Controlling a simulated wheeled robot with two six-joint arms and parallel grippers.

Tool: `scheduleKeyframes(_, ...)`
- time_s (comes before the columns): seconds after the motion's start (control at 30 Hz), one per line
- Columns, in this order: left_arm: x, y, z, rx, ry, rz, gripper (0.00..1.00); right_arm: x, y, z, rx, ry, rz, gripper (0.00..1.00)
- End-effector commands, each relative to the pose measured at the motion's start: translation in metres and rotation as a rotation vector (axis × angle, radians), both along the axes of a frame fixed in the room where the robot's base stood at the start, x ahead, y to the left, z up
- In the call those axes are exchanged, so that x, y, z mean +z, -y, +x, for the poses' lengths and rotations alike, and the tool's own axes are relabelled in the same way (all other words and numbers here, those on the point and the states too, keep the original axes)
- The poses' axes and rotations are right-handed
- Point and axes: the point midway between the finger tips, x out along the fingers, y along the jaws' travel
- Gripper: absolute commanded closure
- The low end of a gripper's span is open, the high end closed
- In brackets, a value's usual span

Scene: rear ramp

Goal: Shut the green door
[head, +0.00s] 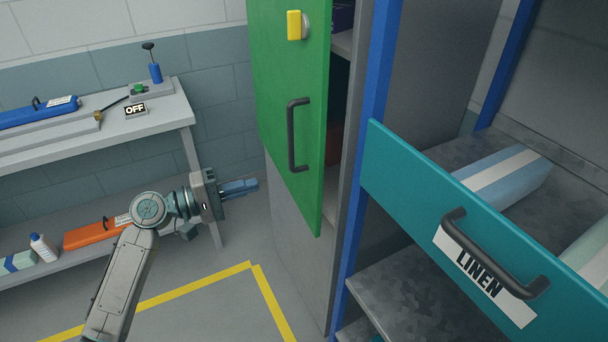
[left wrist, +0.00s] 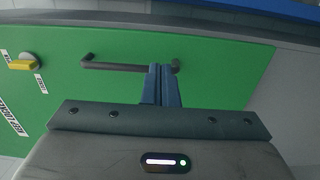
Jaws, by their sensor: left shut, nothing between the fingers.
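The green door (head: 280,75) stands ajar on a grey cabinet, with shelves showing in the gap to its right. It carries a dark bar handle (head: 293,135) and a yellow latch knob (head: 294,25). My left gripper (head: 254,185) is shut and empty, left of the door's lower part. In the left wrist view the green door (left wrist: 110,82) fills much of the picture, with its handle (left wrist: 115,66) and yellow knob (left wrist: 22,64). There the shut blue fingers (left wrist: 162,70) overlap the handle's right end; I cannot tell whether they touch it. My right gripper is out of view.
A teal drawer (head: 400,175) labelled LINEN juts out at the right, holding wrapped bundles. A grey bench (head: 150,122) with a blue case and an OFF sign (head: 135,109) stands at left. Yellow lines (head: 195,288) mark the clear floor.

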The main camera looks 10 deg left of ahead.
Motion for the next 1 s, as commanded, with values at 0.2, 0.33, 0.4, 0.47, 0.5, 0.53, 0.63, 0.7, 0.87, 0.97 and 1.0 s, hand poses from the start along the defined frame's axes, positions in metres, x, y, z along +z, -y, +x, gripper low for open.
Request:
scheduleKeyframes(0.2, 0.005, 0.025, 0.013, 0.0, -0.001, -0.008, 1.0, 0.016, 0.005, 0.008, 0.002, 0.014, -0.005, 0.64)
scheduleKeyframes(0.33, 0.005, 0.043, 0.024, -0.001, -0.001, -0.006, 1.0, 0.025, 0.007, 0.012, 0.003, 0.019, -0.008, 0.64)
scheduleKeyframes(0.4, 0.005, 0.053, 0.03, 0.0, -0.002, -0.007, 1.0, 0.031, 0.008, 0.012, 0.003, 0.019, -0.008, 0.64)
scheduleKeyframes(0.47, 0.005, 0.063, 0.035, -0.001, -0.001, -0.005, 1.0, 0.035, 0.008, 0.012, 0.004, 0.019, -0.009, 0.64)
scheduleKeyframes(0.5, 0.006, 0.069, 0.039, -0.001, -0.001, -0.006, 1.0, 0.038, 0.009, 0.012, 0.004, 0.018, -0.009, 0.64)
scheduleKeyframes(0.53, 0.006, 0.074, 0.042, 0.0, -0.002, -0.007, 1.0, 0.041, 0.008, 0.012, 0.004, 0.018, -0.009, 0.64)
scheduleKeyframes(0.63, 0.005, 0.088, 0.05, 0.0, -0.002, -0.005, 1.0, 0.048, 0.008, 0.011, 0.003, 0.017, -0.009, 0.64)
scheduleKeyframes(0.7, 0.005, 0.098, 0.055, 0.0, -0.002, -0.005, 1.0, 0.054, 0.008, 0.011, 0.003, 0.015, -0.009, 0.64)
scheduleKeyframes(0.87, 0.003, 0.112, 0.064, 0.0, -0.001, -0.002, 1.0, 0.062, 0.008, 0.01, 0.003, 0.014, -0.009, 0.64)
scheduleKeyframes(0.97, 0.001, 0.116, 0.066, 0.0, -0.001, -0.002, 1.0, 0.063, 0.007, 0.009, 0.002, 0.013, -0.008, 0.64)
scheduleKeyframes(1.0, 0.001, 0.117, 0.067, 0.0, -0.001, -0.001, 1.0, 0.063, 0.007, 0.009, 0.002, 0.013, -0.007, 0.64)
